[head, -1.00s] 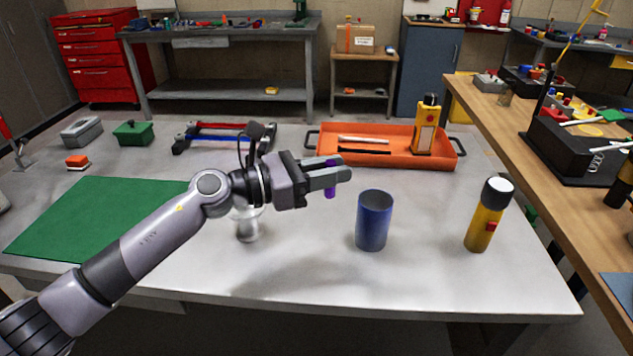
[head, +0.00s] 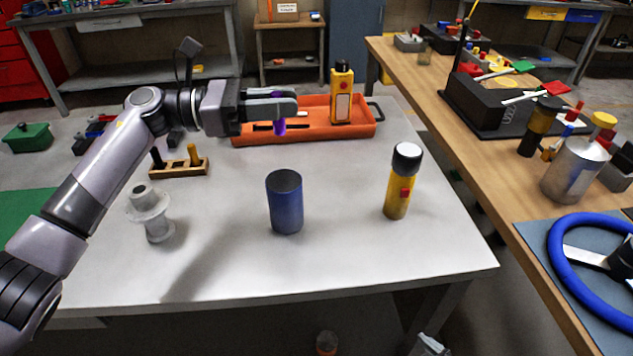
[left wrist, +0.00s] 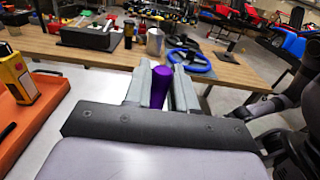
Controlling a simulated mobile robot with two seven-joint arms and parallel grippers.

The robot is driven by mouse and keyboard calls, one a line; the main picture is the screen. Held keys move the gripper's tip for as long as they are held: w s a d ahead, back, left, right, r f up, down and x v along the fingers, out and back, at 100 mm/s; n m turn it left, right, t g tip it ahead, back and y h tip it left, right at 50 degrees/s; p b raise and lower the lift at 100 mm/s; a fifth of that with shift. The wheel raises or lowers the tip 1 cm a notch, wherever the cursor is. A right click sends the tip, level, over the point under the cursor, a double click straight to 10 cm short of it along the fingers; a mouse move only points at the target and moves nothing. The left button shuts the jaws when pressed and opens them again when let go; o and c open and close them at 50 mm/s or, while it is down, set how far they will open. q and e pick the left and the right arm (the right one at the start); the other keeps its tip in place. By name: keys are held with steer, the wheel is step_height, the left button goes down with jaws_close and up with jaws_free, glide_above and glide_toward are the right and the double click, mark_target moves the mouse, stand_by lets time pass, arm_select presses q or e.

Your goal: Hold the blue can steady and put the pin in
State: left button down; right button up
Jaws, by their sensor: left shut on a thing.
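The blue can (head: 285,205) stands upright on the grey table with a dark top. My left gripper (head: 272,106) is shut on the purple pin (head: 280,127). The pin's lower end shows below the fingers. In the left wrist view the pin (left wrist: 160,88) sits between the two grey fingers (left wrist: 162,92). In the head view the gripper appears above the can's top, apart from it. The can does not show in the left wrist view. My right gripper is in neither view.
A yellow torch (head: 398,190) with a white cap stands right of the can. A grey flanged part (head: 152,215) stands to the left, by a wooden block with pegs (head: 180,168). An orange tray (head: 350,132) holds a yellow device (head: 341,92). The table's front is clear.

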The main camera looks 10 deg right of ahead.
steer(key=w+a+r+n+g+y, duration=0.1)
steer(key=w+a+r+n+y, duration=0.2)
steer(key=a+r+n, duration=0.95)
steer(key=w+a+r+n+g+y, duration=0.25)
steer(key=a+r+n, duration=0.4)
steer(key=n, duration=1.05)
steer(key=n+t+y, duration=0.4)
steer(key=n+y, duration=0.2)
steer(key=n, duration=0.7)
glide_toward(277, 200)
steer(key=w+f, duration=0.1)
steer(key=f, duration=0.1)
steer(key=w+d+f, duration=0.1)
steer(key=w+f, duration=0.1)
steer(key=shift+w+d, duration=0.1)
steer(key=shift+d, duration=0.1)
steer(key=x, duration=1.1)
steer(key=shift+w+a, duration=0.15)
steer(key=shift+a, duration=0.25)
